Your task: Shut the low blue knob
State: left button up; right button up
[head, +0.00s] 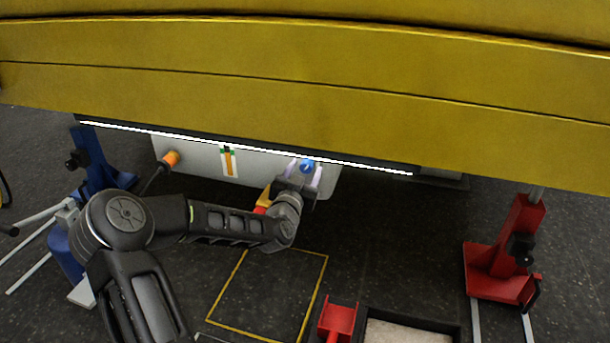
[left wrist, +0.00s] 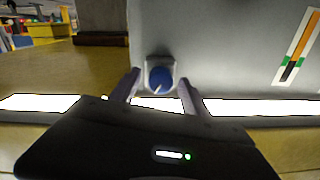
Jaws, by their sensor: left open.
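The blue knob (head: 307,166) sits on a pale grey panel (head: 200,157) under the yellow boom. In the left wrist view the knob (left wrist: 160,78) is round, with a light mark on its face, in a pale mount. My left gripper (head: 305,180) is open at the knob, with one finger on each side of it. In the left wrist view the fingers of the left gripper (left wrist: 160,88) stand apart, with gaps beside the knob; whether they touch it I cannot tell. My right gripper is not in view.
The yellow boom (head: 300,80) spans the top, with a bright light strip (head: 150,133) along its lower edge. An orange knob (head: 171,158) and a coloured gauge (head: 228,162) are left on the panel. A blue stand (head: 95,165) and a red stand (head: 505,250) flank the floor.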

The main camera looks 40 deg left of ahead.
pick_arm(q)
jog(key=shift+w, duration=0.15)
jog(key=shift+c, duration=0.3)
grip_shut()
